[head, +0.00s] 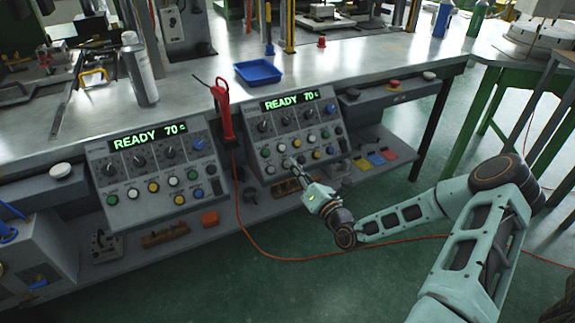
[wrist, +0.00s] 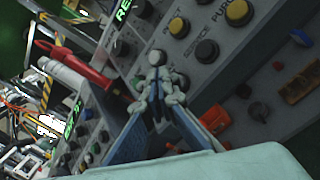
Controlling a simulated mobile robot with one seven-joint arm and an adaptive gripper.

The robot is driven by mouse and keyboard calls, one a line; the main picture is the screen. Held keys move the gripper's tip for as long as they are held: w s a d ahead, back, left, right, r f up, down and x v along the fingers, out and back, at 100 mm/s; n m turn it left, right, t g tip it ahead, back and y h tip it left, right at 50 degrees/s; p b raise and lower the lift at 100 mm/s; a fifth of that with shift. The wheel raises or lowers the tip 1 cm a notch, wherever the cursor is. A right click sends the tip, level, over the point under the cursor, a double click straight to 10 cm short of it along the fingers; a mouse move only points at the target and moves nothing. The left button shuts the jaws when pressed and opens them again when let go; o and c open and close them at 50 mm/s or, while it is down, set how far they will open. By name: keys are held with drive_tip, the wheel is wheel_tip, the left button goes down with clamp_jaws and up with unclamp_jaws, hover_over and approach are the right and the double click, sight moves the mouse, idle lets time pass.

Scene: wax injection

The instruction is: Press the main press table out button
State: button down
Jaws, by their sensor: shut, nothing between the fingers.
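Two grey control panels are mounted on the bench front, a left panel (head: 150,160) and a right panel (head: 297,133), each with a lit "READY 70 C" display, dark knobs and rows of coloured buttons. The labels are too small to read in the head view, so I cannot tell which button is table out. My gripper (head: 291,162) is shut and empty, its tip at the lower left buttons of the right panel. In the wrist view my gripper (wrist: 156,60) covers part of the button rows. A yellow button (wrist: 238,12) labelled "PURGE" and a dark button (wrist: 206,51) show beside it. Contact is unclear.
A red handheld tool (head: 223,108) hangs between the panels, its red cable running to the floor; it also shows in the wrist view (wrist: 80,65). A blue tray (head: 258,72) and a spray can (head: 140,70) stand on the bench. A red mushroom button (head: 393,86) sits right.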

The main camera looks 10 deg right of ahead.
drive_tip(key=shift+w, duration=0.1)
drive_tip(key=shift+w+a+f, duration=0.1)
drive_tip(key=shift+w+f, duration=0.1)
drive_tip(key=shift+f, duration=0.05)
